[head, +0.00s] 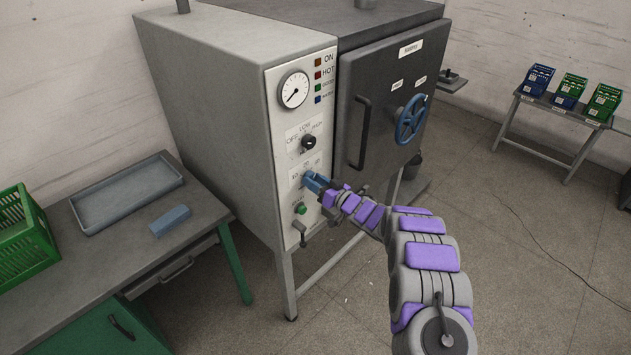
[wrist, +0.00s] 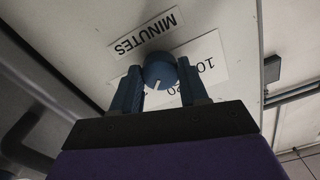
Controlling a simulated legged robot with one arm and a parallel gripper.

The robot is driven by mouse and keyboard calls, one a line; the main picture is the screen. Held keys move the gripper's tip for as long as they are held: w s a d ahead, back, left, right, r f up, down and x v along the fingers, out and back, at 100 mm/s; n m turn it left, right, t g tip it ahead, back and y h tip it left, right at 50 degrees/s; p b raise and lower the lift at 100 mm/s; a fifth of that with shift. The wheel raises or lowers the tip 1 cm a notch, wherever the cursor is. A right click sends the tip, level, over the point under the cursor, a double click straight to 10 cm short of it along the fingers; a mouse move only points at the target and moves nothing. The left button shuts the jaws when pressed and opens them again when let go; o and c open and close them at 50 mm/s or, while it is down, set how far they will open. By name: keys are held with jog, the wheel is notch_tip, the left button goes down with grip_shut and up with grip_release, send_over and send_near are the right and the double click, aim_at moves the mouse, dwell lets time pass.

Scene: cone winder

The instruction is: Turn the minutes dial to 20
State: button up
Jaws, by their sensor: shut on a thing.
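The minutes dial (wrist: 160,72) is a round blue knob with a white pointer line. In the wrist view it appears upside down, below the MINUTES label (wrist: 146,34). Its pointer faces down in that picture. The white scale plate (wrist: 212,72) shows a 10 and, closer to the pointer, a 20 partly covered by the right finger. I cannot tell whether the pointer meets the 20 exactly. My gripper (wrist: 158,68) has its two blue fingers shut on the dial's sides. In the head view my gripper (head: 315,183) covers the dial on the panel.
Above the dial on the same panel (head: 312,112) are a black selector knob (head: 308,142) and a gauge (head: 294,90). The dark door with a blue handwheel (head: 411,119) is to the right.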

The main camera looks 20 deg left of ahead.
jog(key=n, duration=0.4)
jog(key=shift+w+n, duration=0.1)
jog(key=shift+n, duration=0.2)
jog(key=shift+n+b, duration=1)
jog(key=shift+n, duration=1.3)
jog(key=o, duration=1.1)
jog(key=shift+a, duration=0.1)
jog(key=shift+c, duration=0.2)
jog(key=p+v, duration=0.2)
jog(key=v, duration=1.5)
